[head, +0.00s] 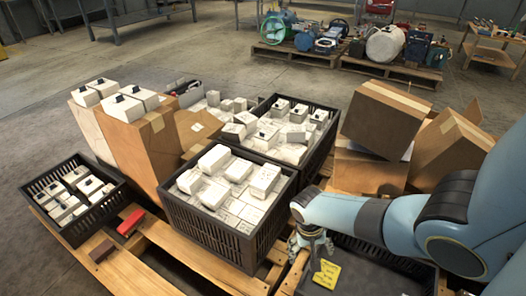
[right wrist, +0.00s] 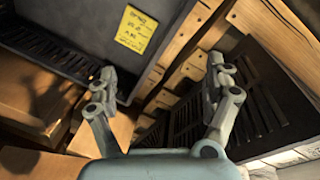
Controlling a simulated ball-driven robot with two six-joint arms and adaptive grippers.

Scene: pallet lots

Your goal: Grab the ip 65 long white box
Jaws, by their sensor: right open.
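Several white boxes lie in the front black crate (head: 212,238), including a longish white box (head: 214,158) and another white box (head: 265,179). No IP 65 marking is readable, so I cannot tell which is the named one. My right gripper (head: 312,246) is just right of this crate, pointing down, outside it. In the right wrist view its two fingers (right wrist: 163,78) are spread apart with nothing between them. The slotted side of a black crate (right wrist: 260,95) shows right of the fingers. My left gripper is not in the head view.
A yellow note (head: 327,274) lies on a dark crate at the lower right; it also shows in the right wrist view (right wrist: 134,30). Cardboard boxes (head: 385,118) stand behind my right arm. A rear crate (head: 325,150) and a left crate (head: 70,230) hold more white boxes.

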